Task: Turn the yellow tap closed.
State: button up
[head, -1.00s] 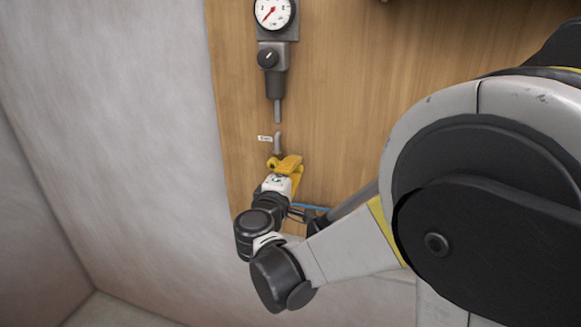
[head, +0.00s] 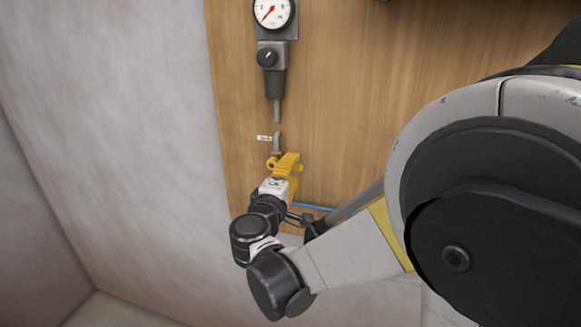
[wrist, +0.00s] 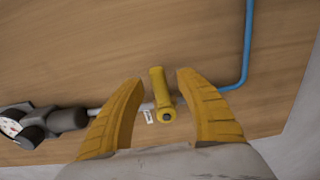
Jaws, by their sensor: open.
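The yellow tap (wrist: 157,88) is on the pipe line on the wooden panel. In the wrist view its handle looks roughly crosswise to the pipe, with a dark round end at the bottom. My gripper (wrist: 157,80) has its yellow fingers spread, one on each side of the tap, with a visible gap on either side. I cannot tell how deep the tap sits between them. In the head view a small part of the tap (head: 272,162) shows just left of my gripper (head: 286,160); the fingers hide the rest.
A grey regulator (head: 272,60) with a round gauge (head: 272,12) is above the tap. A small white label (head: 264,138) is beside the pipe. A blue hose (wrist: 247,45) runs from the tap's other side. A grey wall (head: 110,130) stands left of the panel.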

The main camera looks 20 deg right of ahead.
jog(key=v, duration=1)
jog(key=shift+s+a, duration=0.15)
jog(key=shift+s, duration=0.15)
jog(key=s+d+f+m+g+y, duration=0.4)
jog(key=s+d+f+m+g, duration=0.15)
jog(key=s+d+f, duration=0.25)
jog(key=s+a+f+m+g+y, duration=0.2)
jog(key=s+a+m+y, duration=0.3)
jog(key=s, duration=0.4)
jog(key=shift+a+y, duration=0.25)
jog(key=shift+y, duration=0.55)
